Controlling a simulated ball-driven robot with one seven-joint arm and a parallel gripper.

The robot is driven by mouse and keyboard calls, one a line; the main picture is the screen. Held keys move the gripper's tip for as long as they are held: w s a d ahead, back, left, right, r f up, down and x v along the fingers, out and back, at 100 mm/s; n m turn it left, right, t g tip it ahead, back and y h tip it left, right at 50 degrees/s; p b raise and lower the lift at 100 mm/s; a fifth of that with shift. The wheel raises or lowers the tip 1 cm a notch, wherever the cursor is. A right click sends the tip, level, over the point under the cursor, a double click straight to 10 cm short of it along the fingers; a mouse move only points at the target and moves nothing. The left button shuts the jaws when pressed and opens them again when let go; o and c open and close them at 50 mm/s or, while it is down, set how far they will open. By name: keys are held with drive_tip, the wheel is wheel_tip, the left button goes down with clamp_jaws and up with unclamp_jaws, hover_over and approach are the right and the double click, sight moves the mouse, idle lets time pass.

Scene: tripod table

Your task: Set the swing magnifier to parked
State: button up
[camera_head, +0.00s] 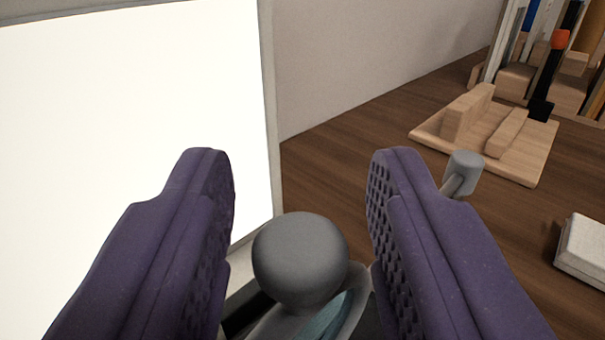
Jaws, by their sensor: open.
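The swing magnifier (345,318) shows in part at the bottom centre, with a grey rim and a bluish lens. A round grey knob (300,258) stands up at it, between my fingers. My gripper (290,170) is open, with one purple finger on each side of the knob. I see a gap on both sides of the knob, wider toward the right finger. A grey cylinder on a thin stem (464,172) shows just behind the right finger; I cannot tell if it belongs to the magnifier. The magnifier's arm and base are mostly hidden by my fingers and the frame edge.
A bright white lit panel (110,130) with a grey frame stands at the left. A wooden board with raised blocks (520,160) lies at the upper right, near a rack of tools (550,60). A pale box (585,250) sits at the right edge. The brown tabletop (340,160) between is clear.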

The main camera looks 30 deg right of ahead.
clamp_jaws()
